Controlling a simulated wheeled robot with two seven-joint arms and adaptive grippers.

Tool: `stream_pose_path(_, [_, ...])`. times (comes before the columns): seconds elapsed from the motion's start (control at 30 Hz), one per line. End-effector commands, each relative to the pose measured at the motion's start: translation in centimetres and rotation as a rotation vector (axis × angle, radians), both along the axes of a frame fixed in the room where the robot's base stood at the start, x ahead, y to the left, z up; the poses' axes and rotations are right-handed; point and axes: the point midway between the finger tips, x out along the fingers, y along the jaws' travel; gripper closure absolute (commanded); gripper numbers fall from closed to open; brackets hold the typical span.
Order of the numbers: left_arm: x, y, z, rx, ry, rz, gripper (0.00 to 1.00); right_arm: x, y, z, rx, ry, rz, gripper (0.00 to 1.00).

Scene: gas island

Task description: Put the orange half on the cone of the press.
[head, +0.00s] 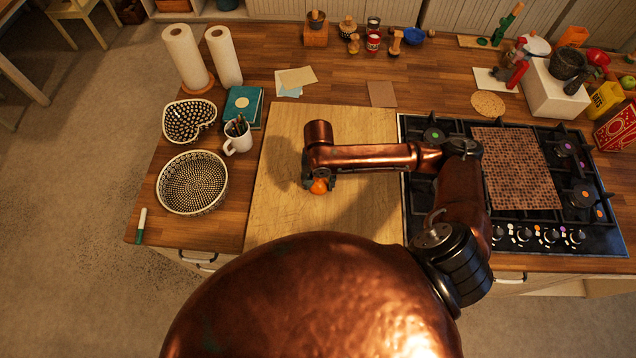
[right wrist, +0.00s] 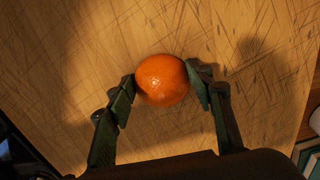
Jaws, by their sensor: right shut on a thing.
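My left gripper is not in view.
The wooden board (head: 285,150) is otherwise bare. To its left are a white mug (head: 238,144), a round patterned bowl (head: 192,183) and a heart-shaped dish (head: 188,121). The black gas hob (head: 430,185) lies to its right, with a brown mat (head: 515,168) on it.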

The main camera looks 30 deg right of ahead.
Motion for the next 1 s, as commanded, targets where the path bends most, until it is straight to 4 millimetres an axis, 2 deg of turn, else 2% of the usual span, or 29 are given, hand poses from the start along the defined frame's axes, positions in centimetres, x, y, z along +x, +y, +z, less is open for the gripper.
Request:
stream_pose_path(0.07, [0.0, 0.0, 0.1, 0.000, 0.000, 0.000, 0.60, 0.0, 0.0, -0.1, 0.001, 0.001, 0.000, 0.77])
stream_pose_path(0.1, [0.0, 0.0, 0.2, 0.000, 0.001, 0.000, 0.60, 0.0, 0.0, -0.2, 0.000, 0.000, 0.000, 0.51])
stream_pose_path(0.33, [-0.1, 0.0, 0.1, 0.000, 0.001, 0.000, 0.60, 0.0, 0.0, -0.2, 0.000, 0.000, 0.000, 0.35])
stream_pose_path(0.7, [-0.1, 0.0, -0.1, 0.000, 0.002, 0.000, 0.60, 0.1, 0.0, 0.3, 0.000, -0.002, 0.000, 0.34])
stream_pose_path(0.87, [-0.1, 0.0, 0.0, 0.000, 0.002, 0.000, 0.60, 0.2, 0.0, 2.6, 0.000, -0.006, 0.000, 0.34])
stream_pose_path(1.0, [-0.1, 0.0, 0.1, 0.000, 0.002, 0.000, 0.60, 0.2, 0.0, 5.7, 0.000, -0.006, 0.001, 0.34])
